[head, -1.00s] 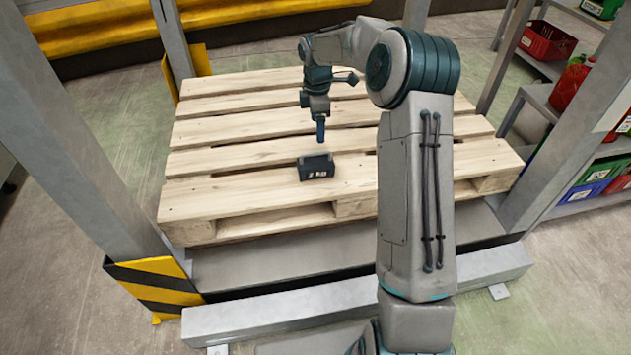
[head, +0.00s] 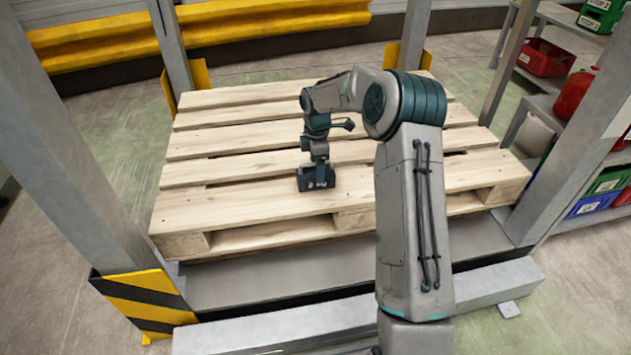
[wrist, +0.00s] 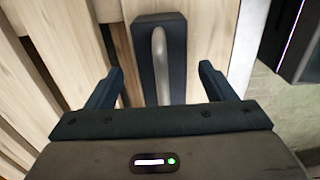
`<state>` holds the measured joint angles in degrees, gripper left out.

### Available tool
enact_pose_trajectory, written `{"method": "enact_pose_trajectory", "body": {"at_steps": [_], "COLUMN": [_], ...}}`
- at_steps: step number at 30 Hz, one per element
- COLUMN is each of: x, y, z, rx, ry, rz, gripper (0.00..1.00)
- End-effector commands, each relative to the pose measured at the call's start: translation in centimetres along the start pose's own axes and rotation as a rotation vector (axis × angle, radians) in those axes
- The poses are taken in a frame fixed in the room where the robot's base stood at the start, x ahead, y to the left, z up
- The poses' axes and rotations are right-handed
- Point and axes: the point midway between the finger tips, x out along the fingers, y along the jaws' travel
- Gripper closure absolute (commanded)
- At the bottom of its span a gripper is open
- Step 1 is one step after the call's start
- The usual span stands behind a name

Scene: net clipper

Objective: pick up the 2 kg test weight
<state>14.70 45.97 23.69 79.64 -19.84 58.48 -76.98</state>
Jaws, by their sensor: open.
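The 2 kg test weight (head: 317,179) is a dark block with small white markings on its side. It rests on the front part of the wooden pallet (head: 240,205) in the head view. In the wrist view the weight (wrist: 148,67) shows from above, with a pale grey bar handle along its top. My gripper (wrist: 160,80) is open, with one dark finger on each side of the weight and a visible gap at both sides. In the head view my gripper (head: 318,163) is right above the weight and hides part of its top. Contact cannot be seen.
Grey rack posts stand left (head: 75,140) and right (head: 575,130) of the pallet. A yellow-black guard (head: 145,300) covers the left post's foot. Shelves with red, green and blue bins (head: 590,205) stand at the right. The pallet around the weight is clear.

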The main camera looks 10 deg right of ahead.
Motion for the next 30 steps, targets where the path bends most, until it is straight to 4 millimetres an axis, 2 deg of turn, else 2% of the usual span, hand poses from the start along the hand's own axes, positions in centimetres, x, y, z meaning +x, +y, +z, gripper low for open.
{"method": "enact_pose_trajectory", "body": {"at_steps": [1,6,15,23,24,30], "x": [1.2,3.5,3.9,3.8,3.8,3.4], "y": [-0.1,-0.3,-0.3,-0.3,-0.3,-0.1], "z": [-0.2,-0.4,-0.4,-0.4,-0.4,-0.4], "rx": [-0.001,-0.001,0.000,0.000,0.000,0.000], "ry": [0.000,0.001,0.000,0.000,0.000,0.000], "rz": [-0.002,-0.002,-0.001,-0.001,-0.001,0.007], "gripper": [0.24,0.24,0.24,0.96,1.00,1.00]}}
